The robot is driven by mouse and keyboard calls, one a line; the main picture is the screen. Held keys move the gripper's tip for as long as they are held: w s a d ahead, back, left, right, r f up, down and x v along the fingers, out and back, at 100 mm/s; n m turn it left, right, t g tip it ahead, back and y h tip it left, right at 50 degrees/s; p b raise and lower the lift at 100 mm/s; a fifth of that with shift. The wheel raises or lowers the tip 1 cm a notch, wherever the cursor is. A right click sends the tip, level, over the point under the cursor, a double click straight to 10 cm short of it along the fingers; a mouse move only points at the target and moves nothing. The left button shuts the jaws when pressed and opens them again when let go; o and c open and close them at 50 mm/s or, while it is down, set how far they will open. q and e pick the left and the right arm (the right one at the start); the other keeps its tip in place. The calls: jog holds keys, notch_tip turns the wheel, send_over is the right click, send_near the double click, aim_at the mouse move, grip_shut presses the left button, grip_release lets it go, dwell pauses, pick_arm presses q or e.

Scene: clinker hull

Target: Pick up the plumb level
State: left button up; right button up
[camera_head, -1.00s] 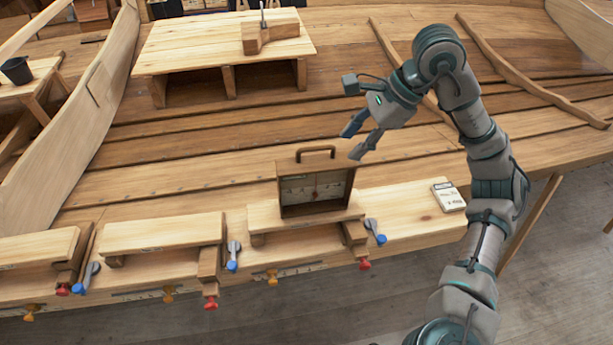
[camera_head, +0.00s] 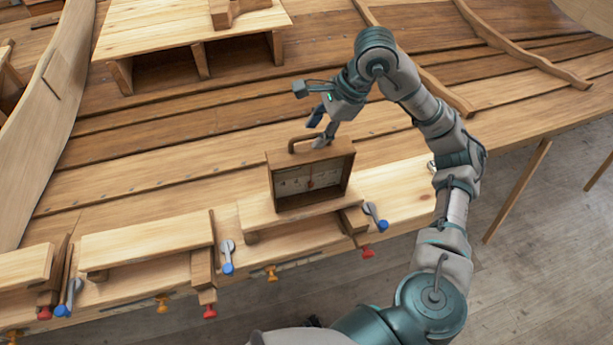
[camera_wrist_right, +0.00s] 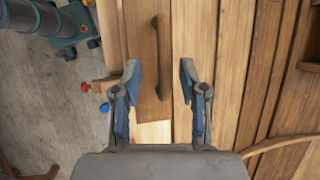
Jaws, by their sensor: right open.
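The plumb level (camera_head: 312,180) is a brown wooden case with a pale marked face and a bar handle on top. It stands upright on a raised board of the hull bench. My right gripper (camera_head: 317,131) is open and empty, just above and beside the handle (camera_head: 295,141). In the right wrist view, the handle (camera_wrist_right: 160,45) runs up the picture, its near end between the two open fingers (camera_wrist_right: 159,77). I cannot tell whether the fingers are level with the handle; no contact shows. My left gripper is not in view.
Clamps with blue-tipped levers (camera_head: 227,258) and red knobs (camera_head: 368,253) line the bench's front edge. A low wooden table (camera_head: 160,30) stands behind. Curved ribs (camera_head: 520,55) lie on the planks at the back right. Open planks surround the level's far side.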

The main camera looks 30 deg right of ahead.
aim_at(305, 149)
jog(key=shift+x, duration=1.1)
jog(key=p+x, duration=0.1)
jog(key=x, duration=0.2)
jog(key=shift+s+d+f, duration=0.1)
jog(key=shift+d+f, duration=0.05)
jog(key=shift+f, duration=0.25)
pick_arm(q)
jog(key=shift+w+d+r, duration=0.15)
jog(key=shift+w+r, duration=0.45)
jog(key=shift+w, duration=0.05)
pick_arm(e)
jog(key=shift+a, duration=0.25)
